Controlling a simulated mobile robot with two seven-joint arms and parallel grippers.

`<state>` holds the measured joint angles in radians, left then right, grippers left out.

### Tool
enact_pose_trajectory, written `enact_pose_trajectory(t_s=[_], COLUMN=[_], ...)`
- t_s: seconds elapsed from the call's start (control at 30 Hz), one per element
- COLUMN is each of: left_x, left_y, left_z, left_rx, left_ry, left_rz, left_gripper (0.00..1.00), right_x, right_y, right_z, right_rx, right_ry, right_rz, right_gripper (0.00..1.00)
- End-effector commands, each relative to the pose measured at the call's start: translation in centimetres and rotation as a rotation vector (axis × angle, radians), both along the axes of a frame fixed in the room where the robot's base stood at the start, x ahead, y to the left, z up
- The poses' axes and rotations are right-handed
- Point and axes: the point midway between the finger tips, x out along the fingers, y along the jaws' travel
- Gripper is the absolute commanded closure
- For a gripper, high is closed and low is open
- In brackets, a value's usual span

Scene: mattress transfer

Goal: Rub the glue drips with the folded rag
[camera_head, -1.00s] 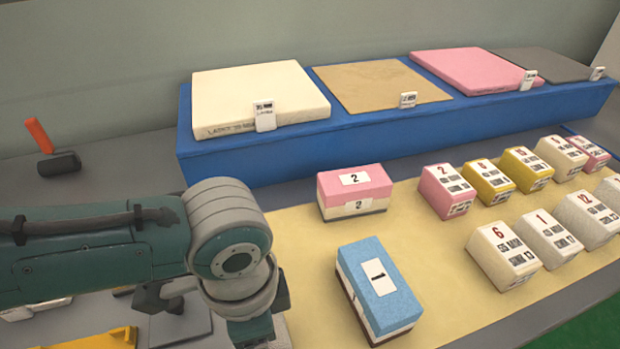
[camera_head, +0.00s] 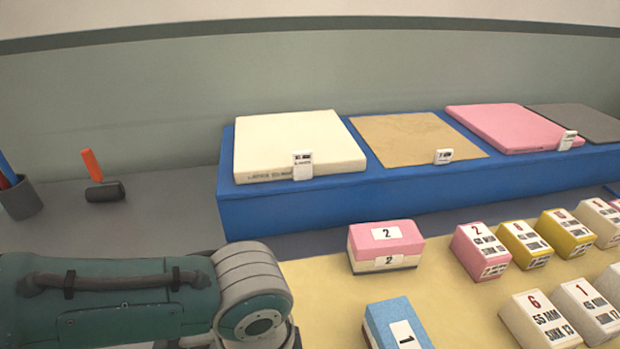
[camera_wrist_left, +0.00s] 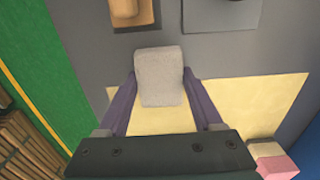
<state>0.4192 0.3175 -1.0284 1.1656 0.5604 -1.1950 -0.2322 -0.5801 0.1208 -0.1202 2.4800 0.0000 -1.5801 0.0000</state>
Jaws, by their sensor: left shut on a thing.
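My left gripper (camera_wrist_left: 159,82) is shut on the folded rag (camera_wrist_left: 158,72), a pale grey block-like pad, in the left wrist view. The rag sits between the two purple fingers, seen over a grey surface and the edge of the pale yellow sheet (camera_wrist_left: 255,97). In the head view only my left arm shows at the lower left; its gripper is below the picture. I cannot make out any glue drips in these views. My right gripper is not in view.
A blue stand (camera_head: 290,214) holds several flat slabs at the back. A pink-topped box (camera_head: 386,246), a blue-topped box (camera_head: 396,325) and several numbered blocks stand on the yellow sheet. A roller (camera_head: 105,191) and a pen cup (camera_head: 20,201) are at the left.

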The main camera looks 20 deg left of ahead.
Motion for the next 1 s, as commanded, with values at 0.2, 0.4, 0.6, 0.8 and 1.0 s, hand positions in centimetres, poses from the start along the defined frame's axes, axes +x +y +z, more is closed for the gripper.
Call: enact_pose_trajectory(t_s=[0.2, 0.4, 0.6, 0.8, 1.0], left_x=[0.7, 1.4, 2.5, 2.9, 2.8], left_y=[-1.2, -2.3, -3.8, -4.3, -4.3], left_z=[-0.1, -0.2, 0.0, 0.2, 0.3], left_rx=[-0.006, -0.009, -0.007, -0.006, -0.005], left_ry=[-0.003, -0.005, -0.005, -0.004, -0.003], left_rz=[-0.001, -0.001, -0.001, 0.0, 0.0], left_gripper=[0.85, 0.85, 0.85, 0.85, 0.85], right_x=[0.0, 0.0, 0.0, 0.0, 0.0], right_y=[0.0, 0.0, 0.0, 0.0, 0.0], right_z=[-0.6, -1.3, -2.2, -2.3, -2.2], right_rx=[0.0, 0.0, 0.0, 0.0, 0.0], right_ry=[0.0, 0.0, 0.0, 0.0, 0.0], right_rz=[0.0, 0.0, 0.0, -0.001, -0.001], right_gripper=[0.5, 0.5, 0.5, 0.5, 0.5])
